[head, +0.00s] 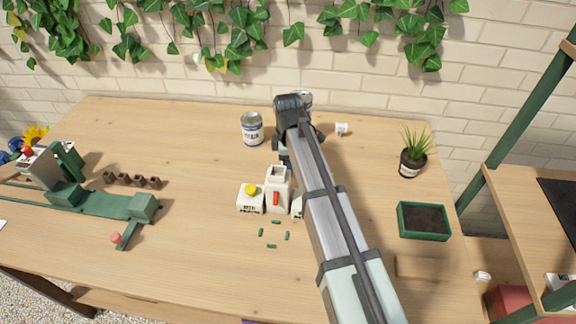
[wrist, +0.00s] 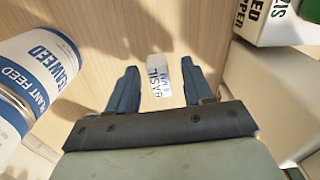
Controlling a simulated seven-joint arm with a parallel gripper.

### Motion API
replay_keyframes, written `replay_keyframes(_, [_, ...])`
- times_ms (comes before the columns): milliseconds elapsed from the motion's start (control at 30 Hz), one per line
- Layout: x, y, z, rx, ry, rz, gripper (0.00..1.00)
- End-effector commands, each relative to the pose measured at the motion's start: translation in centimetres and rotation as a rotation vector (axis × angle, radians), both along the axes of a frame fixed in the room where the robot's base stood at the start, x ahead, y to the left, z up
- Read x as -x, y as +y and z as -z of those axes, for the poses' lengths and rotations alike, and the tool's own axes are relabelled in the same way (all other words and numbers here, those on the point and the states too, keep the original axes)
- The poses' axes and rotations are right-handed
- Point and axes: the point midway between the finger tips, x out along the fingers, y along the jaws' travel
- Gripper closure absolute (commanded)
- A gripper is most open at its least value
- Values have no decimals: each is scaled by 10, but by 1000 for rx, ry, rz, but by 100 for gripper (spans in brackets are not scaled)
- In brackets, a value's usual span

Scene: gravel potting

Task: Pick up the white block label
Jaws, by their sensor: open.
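The white block label (wrist: 159,91) lies on the wooden table in the wrist view. It is a small white block with dark lettering that seems to read BASIL and a blue printed patch. My gripper (wrist: 159,67) is open, with one blue finger on each side of the label; the right finger appears very close to it. I cannot tell whether the fingers are down at its height. In the head view my gripper is over the middle of the table, mostly hidden by my arm, and I cannot make out the label between its fingers there.
A seaweed plant feed can (wrist: 38,75) stands close on the left in the wrist view; a white pepper box (wrist: 268,22) is at upper right. In the head view, a small white item (head: 342,129), a potted plant (head: 413,162) and a green planter (head: 424,220) are to the right.

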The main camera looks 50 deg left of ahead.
Motion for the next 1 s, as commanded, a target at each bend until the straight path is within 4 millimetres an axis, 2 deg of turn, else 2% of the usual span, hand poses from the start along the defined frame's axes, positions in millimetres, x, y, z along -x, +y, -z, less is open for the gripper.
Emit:
replay_keyframes(167, [0,0,20,0,0,0,49])
replay_keyframes(400, [0,0,22,0,0,0,49])
replay_keyframes(933, [0,0,22,0,0,0,99])
replay_keyframes(1000, [0,0,22,0,0,0,100])
